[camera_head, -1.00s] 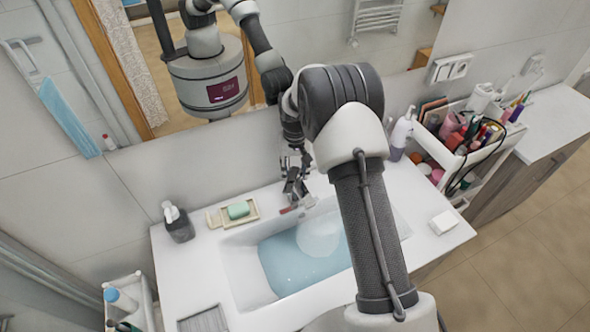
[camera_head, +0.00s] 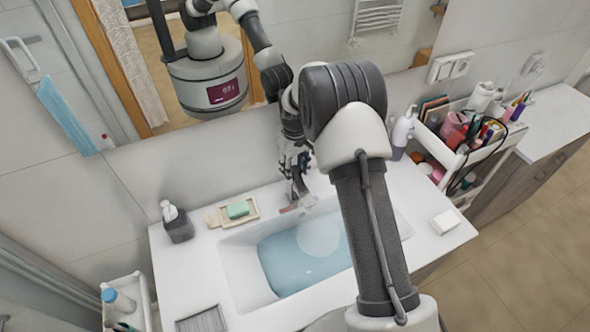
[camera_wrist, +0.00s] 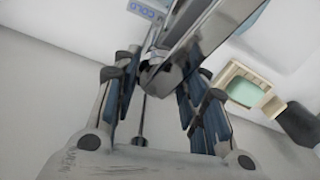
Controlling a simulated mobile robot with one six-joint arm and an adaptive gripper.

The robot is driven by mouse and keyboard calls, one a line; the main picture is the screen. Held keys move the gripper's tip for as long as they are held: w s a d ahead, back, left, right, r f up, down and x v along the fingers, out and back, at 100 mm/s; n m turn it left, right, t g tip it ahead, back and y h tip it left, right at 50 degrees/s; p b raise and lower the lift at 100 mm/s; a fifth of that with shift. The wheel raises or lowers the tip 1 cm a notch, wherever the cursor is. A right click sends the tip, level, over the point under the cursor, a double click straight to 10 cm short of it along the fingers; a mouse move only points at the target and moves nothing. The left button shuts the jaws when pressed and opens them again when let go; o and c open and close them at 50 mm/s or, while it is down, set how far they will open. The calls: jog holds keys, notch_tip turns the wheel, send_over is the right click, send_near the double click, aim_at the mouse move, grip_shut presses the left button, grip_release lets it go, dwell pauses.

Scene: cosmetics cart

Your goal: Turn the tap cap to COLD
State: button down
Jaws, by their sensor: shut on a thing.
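The chrome tap (camera_head: 297,190) stands at the back edge of the washbasin (camera_head: 234,262). In the wrist view the tap (camera_wrist: 196,42) runs diagonally from the upper right down between my fingers. Its cap (camera_wrist: 158,76) lies between the finger pads, and my gripper (camera_wrist: 165,85) is shut on it. A small blue COLD label (camera_wrist: 143,10) shows at the top, left of the tap. In the head view my gripper (camera_head: 294,163) is at the tap from above, partly covered by my arm. The cap's exact turn is hard to read.
A soap dish (camera_head: 250,217) with green soap and a dark dispenser (camera_head: 178,225) stand left of the tap. The mirror (camera_head: 345,50) is close behind the tap.

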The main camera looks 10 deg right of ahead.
aim_at(295, 167)
jog(key=shift+n+b, duration=0.3)
jog(key=shift+n, duration=1.7)
jog(key=c, duration=1)
grip_release()
jog(key=shift+o, duration=0.2)
notch_tip(295, 167, up, 12)
jog(key=shift+c, duration=0.2)
